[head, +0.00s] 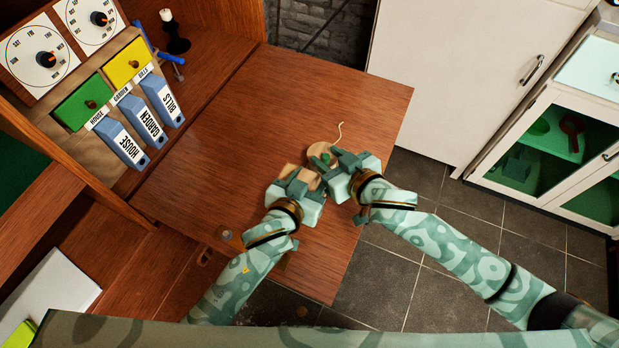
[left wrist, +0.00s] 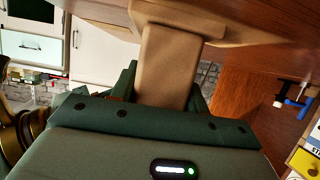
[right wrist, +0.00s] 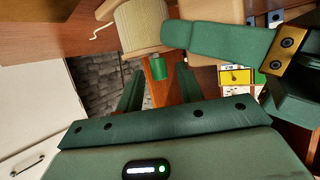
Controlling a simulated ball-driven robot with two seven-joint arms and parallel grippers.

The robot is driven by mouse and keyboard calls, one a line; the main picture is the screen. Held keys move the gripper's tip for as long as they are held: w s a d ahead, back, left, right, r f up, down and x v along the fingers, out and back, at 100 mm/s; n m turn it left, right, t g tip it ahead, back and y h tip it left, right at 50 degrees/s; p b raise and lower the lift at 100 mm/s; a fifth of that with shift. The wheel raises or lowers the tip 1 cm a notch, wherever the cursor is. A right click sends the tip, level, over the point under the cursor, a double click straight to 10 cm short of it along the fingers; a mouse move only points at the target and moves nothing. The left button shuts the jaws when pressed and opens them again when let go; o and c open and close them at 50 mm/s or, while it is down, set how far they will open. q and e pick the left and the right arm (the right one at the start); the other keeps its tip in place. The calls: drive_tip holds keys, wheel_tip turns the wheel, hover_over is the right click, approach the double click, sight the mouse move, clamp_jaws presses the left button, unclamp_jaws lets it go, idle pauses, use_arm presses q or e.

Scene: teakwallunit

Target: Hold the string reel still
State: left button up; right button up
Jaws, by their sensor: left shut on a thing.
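The string reel (head: 322,153) is a tan wooden body with pale string, held at the drop-leaf's surface between my two grippers; much of it is hidden behind them in the head view. In the right wrist view the wound string (right wrist: 140,27) shows with a loose end. My left gripper (head: 298,181) is shut on the reel's tan wooden part (left wrist: 168,68), which stands between its fingers in the left wrist view. My right gripper (head: 347,163) is at the reel's right side, fingers apart. A small green knob (right wrist: 157,68) shows between its fingertips, not visibly gripped.
The wooden leaf (head: 300,95) is bare around the reel. At left stand blue-grey labelled binders (head: 122,143), small yellow and green drawers (head: 82,103), dials and a black candle holder (head: 174,38). A white cabinet (head: 470,70) stands beyond the leaf's right edge.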

drive_tip(key=shift+v, duration=2.85)
drive_tip(key=shift+s, duration=0.15)
drive_tip(key=v, duration=0.4)
drive_tip(key=x, duration=1.1)
clamp_jaws()
